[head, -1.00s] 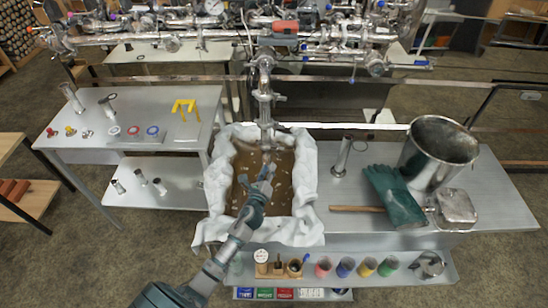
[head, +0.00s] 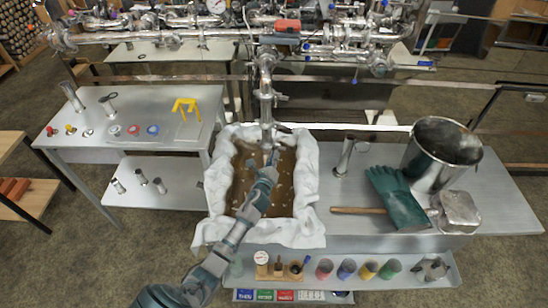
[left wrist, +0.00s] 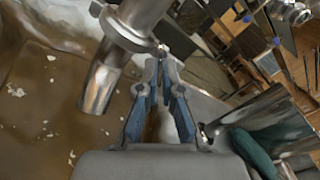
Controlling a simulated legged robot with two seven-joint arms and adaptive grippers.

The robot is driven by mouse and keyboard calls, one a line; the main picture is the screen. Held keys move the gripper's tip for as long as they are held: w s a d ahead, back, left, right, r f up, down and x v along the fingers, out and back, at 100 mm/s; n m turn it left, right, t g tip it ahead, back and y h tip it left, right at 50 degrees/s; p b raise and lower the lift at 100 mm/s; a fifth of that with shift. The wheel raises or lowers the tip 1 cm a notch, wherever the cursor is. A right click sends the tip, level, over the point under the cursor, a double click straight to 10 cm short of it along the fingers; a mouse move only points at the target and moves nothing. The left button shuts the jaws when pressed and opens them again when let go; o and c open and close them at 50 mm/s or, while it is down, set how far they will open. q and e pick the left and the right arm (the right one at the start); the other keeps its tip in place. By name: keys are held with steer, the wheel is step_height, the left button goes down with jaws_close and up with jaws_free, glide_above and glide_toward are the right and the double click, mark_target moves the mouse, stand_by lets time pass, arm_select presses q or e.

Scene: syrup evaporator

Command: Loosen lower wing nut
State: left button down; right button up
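A vertical steel pipe (head: 265,85) comes down over a cloth-lined tray (head: 308,190) of brown liquid. Its lower clamp joint (head: 267,124) and short spout show in the left wrist view, with the spout (left wrist: 100,86) at upper left. A small bright part at the clamp's right edge, possibly the lower wing nut (left wrist: 162,48), lies just beyond my fingertips. My left gripper (head: 273,156) is below and slightly right of the clamp. In the left wrist view its fingers (left wrist: 161,62) are narrowly apart, with nothing clearly held between them. Contact with the nut cannot be told. My right gripper is out of view.
Right of the tray stand a steel cylinder (head: 345,157), green gloves (head: 398,198) and a bucket (head: 438,150). Jars (head: 346,268) line the shelf below. A side table (head: 90,115) stands left. Horizontal pipework (head: 160,38) crosses the back.

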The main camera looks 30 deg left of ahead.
arm_select(q)
steer(key=shift+f+n, duration=0.1)
steer(key=shift+n, duration=0.4)
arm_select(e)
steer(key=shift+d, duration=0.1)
arm_select(q)
steer(key=shift+s+d+f+n+p, duration=0.1)
steer(key=shift+n+p, duration=1.2)
steer(key=shift+n, duration=5.05)
steer(key=shift+s+f+n+p, duration=0.1)
steer(key=shift+n+p, duration=1.2)
steer(key=shift+n, duration=5.05)
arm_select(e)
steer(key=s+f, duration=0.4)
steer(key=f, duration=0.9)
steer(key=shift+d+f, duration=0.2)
arm_select(q)
steer(key=c, duration=1.3)
jaws_free()
steer(key=shift+w, duration=0.15)
steer(key=shift+c, duration=0.2)
steer(key=shift+r, duration=0.1)
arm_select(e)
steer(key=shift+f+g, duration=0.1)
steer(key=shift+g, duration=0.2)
